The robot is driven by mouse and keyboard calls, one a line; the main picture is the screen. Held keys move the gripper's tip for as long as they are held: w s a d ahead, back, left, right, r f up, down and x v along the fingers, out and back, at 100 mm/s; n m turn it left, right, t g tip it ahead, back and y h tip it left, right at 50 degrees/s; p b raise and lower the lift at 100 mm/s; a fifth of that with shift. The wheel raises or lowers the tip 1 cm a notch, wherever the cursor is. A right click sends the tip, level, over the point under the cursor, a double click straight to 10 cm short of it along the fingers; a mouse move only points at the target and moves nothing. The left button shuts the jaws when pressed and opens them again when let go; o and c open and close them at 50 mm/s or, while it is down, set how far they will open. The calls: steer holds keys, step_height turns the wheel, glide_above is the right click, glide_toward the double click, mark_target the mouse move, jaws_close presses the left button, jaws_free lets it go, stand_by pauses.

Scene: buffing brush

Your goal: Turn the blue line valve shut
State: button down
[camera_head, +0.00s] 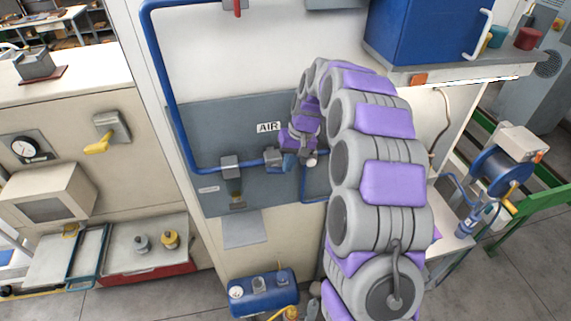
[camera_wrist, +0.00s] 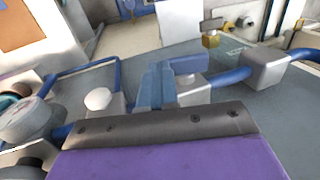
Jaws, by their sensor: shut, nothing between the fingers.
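The blue line is a blue pipe (camera_head: 171,95) that runs down the wall panel and then right, below the AIR label. Its valve is a grey block (camera_head: 273,155) on the pipe; the block also shows in the wrist view (camera_wrist: 195,91). A flat blue handle (camera_wrist: 190,65) sits above the block in the wrist view; its exact angle to the pipe is hard to tell. My gripper (camera_head: 289,163) is at the valve's right side. In the wrist view my gripper (camera_wrist: 156,82) shows blue fingers together and empty, right beside the handle. Whether they touch it is unclear.
A grey pipe block (camera_head: 230,166) sits left of the valve. A white round knob (camera_wrist: 98,99) and a grey gauge-like part (camera_wrist: 25,118) are near my gripper in the wrist view. A brass fitting (camera_head: 237,199) hangs below. My arm hides the panel's right side.

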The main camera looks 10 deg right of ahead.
steer(key=shift+w+a, duration=0.1)
steer(key=shift+a, duration=0.45)
steer(key=shift+a+r, duration=0.15)
steer(key=shift+a, duration=0.1)
